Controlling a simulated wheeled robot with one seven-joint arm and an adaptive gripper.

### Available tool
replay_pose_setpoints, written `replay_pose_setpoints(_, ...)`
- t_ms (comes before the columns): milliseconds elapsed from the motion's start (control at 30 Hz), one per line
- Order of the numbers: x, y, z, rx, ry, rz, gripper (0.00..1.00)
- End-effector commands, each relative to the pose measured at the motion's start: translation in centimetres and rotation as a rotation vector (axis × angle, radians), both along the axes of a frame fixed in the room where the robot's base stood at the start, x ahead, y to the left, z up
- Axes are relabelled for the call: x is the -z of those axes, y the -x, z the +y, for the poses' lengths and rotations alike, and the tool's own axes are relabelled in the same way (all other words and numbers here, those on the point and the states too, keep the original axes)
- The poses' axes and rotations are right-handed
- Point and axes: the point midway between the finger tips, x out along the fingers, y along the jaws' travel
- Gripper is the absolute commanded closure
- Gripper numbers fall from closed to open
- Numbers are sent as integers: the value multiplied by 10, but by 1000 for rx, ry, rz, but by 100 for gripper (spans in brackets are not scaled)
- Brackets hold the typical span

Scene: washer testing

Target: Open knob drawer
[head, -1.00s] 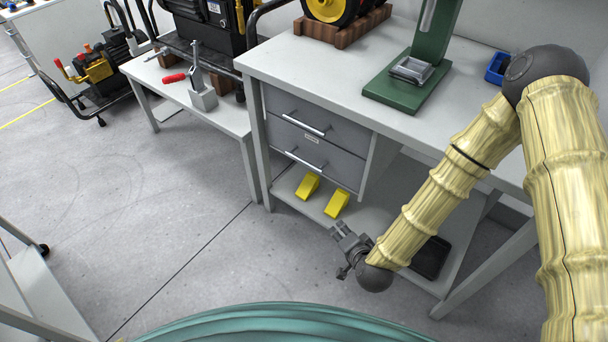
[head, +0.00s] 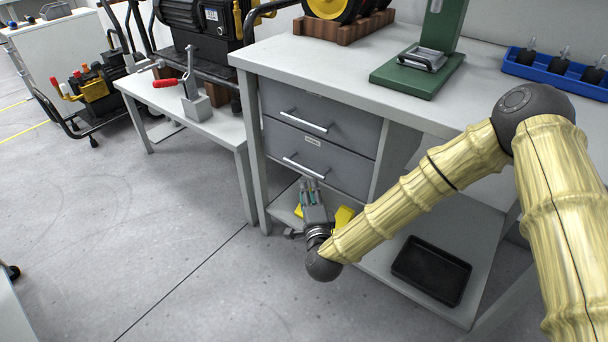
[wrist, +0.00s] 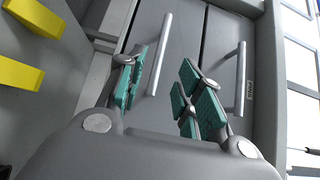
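A grey drawer unit hangs under the workbench, with an upper drawer (head: 345,120) and a lower drawer (head: 345,170). Both look shut. Each has a silver bar handle; I see no round knob. My gripper (head: 309,184) is just below and in front of the lower handle (head: 303,166). In the wrist view my gripper (wrist: 160,88) is open and empty, its teal-padded fingers apart. The lower handle (wrist: 160,55) shows ahead, between the fingers in the picture; I see no contact. The upper handle (wrist: 240,80) is to its right.
Yellow wedges (wrist: 18,75) lie on the shelf beneath the drawers, partly hidden by my gripper in the head view. A black tray (head: 431,270) is on that shelf to the right. A low side table (head: 190,128) stands left. The floor in front is clear.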

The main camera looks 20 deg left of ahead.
Motion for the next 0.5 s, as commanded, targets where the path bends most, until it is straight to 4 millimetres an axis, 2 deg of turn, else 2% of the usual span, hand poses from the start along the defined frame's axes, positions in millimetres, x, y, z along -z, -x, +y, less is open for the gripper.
replay_pose_setpoints(167,0,-14,6,2,-3,-4,65)
replay_pose_setpoints(500,1,-62,29,1,-1,-3,65)
